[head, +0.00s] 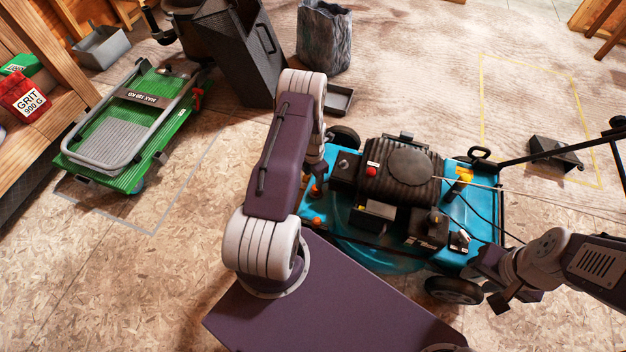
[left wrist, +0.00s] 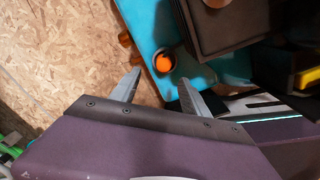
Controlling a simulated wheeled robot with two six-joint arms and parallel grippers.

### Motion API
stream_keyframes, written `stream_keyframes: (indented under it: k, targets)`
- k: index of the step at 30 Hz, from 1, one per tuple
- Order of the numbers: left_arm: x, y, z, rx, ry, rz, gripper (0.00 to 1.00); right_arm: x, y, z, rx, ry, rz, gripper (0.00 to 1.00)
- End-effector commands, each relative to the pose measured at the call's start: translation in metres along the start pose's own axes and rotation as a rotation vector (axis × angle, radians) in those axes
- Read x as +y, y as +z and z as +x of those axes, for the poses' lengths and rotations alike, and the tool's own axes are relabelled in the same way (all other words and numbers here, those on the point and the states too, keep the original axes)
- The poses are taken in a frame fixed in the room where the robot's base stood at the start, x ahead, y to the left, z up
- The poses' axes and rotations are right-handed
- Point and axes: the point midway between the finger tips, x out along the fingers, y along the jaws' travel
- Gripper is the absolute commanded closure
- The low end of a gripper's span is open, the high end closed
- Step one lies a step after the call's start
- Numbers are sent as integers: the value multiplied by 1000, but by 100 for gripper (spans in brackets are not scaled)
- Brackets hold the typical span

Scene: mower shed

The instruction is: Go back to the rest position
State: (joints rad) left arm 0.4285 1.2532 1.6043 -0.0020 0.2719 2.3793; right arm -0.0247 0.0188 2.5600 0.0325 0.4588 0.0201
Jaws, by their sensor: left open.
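My left gripper (left wrist: 159,76) is open and empty, its two grey fingers spread apart in the left wrist view. In the head view it is mostly hidden by its own arm, close to the left side of the teal lawn mower (head: 345,240). In the left wrist view the mower's deck (left wrist: 150,22) and an orange cap (left wrist: 164,62) lie beyond the fingers. I cannot tell whether the fingers touch the mower. My right gripper (head: 492,280) is by the mower's right rear wheel; its jaws are dark and hard to make out.
A green platform trolley (head: 125,125) stands at the left beside a wooden shelf (head: 50,110). A black bin (head: 240,55), a grey sack (head: 323,40) and a small tray (head: 340,99) are at the back. A black box (head: 555,153) lies at the right. The floor at lower left is clear.

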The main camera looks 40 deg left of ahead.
Motion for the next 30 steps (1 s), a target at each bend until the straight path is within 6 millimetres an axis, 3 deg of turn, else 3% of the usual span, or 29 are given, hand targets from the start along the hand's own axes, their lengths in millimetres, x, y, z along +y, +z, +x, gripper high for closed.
stream_keyframes:
  k: [3,14,17,20,23,27,30]
  targets:
    - [1,1,-13,-3,3,0,46,0,-1,-8,0,0,0,64]
    - [1,2,-14,-5,5,3,46,0,-1,-7,0,0,0,64]
    - [-4,9,-32,-11,11,119,46,0,-1,-7,0,0,0,64]
    - [-25,22,-82,-21,23,478,46,0,-1,-7,0,0,0,64]
    - [-62,27,-143,-28,40,982,46,0,-1,-7,0,0,0,64]
    - [-114,12,-206,-31,66,1621,46,0,-1,-7,0,0,0,64]
    - [-143,-6,-235,-29,84,1985,46,0,-1,-7,0,0,0,64]
